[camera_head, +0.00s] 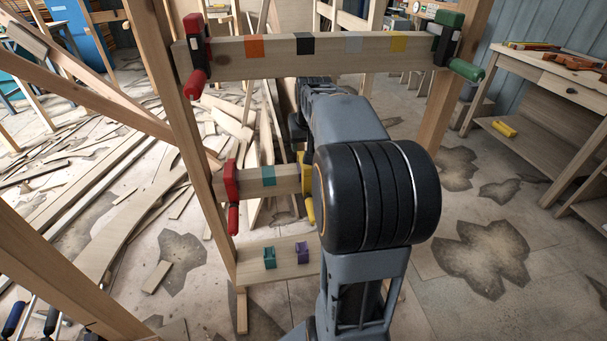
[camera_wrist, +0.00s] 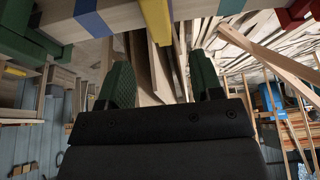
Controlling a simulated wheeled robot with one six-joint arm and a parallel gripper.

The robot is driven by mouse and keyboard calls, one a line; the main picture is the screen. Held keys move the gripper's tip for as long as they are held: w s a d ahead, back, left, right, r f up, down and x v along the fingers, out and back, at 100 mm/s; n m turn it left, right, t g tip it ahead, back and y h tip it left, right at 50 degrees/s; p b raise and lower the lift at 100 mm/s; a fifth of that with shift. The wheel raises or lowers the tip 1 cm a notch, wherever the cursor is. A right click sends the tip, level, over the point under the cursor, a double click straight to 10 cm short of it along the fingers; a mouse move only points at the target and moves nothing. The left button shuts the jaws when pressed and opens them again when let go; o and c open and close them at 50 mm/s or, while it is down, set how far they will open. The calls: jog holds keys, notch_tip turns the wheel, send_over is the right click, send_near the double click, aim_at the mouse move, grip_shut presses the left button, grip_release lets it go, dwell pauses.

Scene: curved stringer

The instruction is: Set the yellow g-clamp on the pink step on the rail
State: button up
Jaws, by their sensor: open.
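The yellow g-clamp (camera_head: 307,190) hangs on the lower rail (camera_head: 288,180), partly hidden behind my arm in the head view. In the wrist view the yellow g-clamp (camera_wrist: 156,22) shows at the top, beyond and between my fingers. My gripper (camera_wrist: 165,78) is open, with its dark green fingers apart and nothing between the tips. The head view hides my gripper behind my arm. The lower rail carries a teal band (camera_head: 268,176) and, in the wrist view, a blue band (camera_wrist: 90,16). I cannot make out a pink step; my arm covers the rail's right part.
A red clamp (camera_head: 231,190) sits at the lower rail's left end. Red (camera_head: 195,55) and green (camera_head: 449,42) clamps sit on the striped upper rail (camera_head: 330,68). Teal (camera_head: 269,258) and purple (camera_head: 302,252) pieces stand on the bottom board. A bench (camera_head: 540,80) stands right.

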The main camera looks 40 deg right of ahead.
aim_at(304, 171)
jog(key=shift+b+x, duration=1.15)
jog(key=shift+x, duration=3.55)
grip_shut()
jog(key=shift+r, duration=0.15)
